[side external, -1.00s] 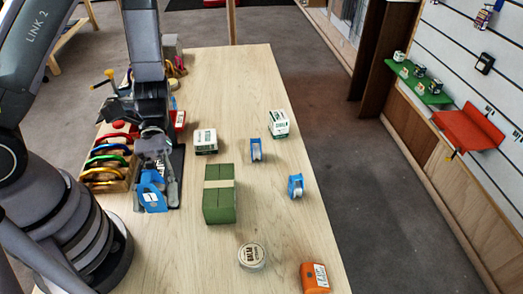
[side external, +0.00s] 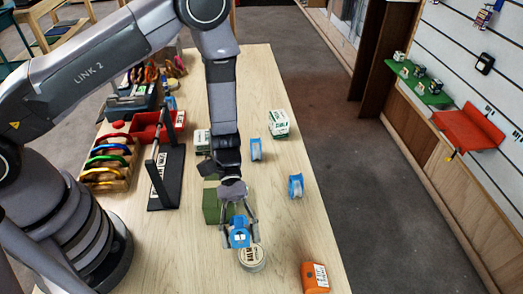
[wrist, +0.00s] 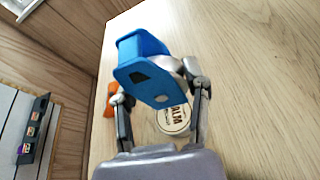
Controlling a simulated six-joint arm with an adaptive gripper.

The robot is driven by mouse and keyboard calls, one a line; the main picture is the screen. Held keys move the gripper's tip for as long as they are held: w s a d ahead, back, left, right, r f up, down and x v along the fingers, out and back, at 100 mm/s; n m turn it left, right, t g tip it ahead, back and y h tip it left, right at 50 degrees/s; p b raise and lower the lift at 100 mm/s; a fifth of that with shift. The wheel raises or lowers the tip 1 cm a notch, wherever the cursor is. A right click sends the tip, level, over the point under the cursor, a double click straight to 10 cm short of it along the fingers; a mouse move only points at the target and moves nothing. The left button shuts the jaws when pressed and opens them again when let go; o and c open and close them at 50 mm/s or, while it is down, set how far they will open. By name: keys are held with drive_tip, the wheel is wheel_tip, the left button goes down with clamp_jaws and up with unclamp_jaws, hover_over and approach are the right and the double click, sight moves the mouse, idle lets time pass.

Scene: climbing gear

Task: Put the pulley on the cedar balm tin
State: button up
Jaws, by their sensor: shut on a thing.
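My gripper (side external: 240,230) is shut on a blue pulley (side external: 239,239) and holds it in the air near the front of the table. The pulley also shows large and tilted between the fingers in the wrist view (wrist: 145,72). The round, pale balm tin (side external: 253,259) lies flat on the table, just below and slightly right of the pulley in the side view. In the wrist view the tin (wrist: 174,121) is partly hidden by the pulley and a finger. The two appear apart, but the exact height between them is hard to tell.
Two other blue pulleys (side external: 256,150) (side external: 296,186) stand on the table. A green block (side external: 210,207) is close behind my gripper, and an orange item (side external: 315,278) lies right of the tin. A black stand (side external: 166,178) is at left. Bare wood surrounds the tin's right side.

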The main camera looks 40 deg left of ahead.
sight(252, 254)
drive_tip(key=shift+w+d+f, duration=0.2)
drive_tip(key=shift+d+f, duration=0.1)
drive_tip(key=shift+f, duration=0.15)
drive_tip(key=shift+w+d+f, duration=0.2)
drive_tip(key=shift+d+f, duration=0.05)
drive_tip(key=shift+f, duration=0.15)
drive_tip(key=shift+w+d+f, duration=0.1)
drive_tip(key=shift+w+f, duration=0.05)
drive_tip(key=shift+f, duration=0.8)
drive_tip(key=shift+w+d+f, duration=0.1)
drive_tip(key=shift+f, duration=0.85)
drive_tip(key=o, duration=1.2)
drive_tip(key=shift+f, duration=0.1)
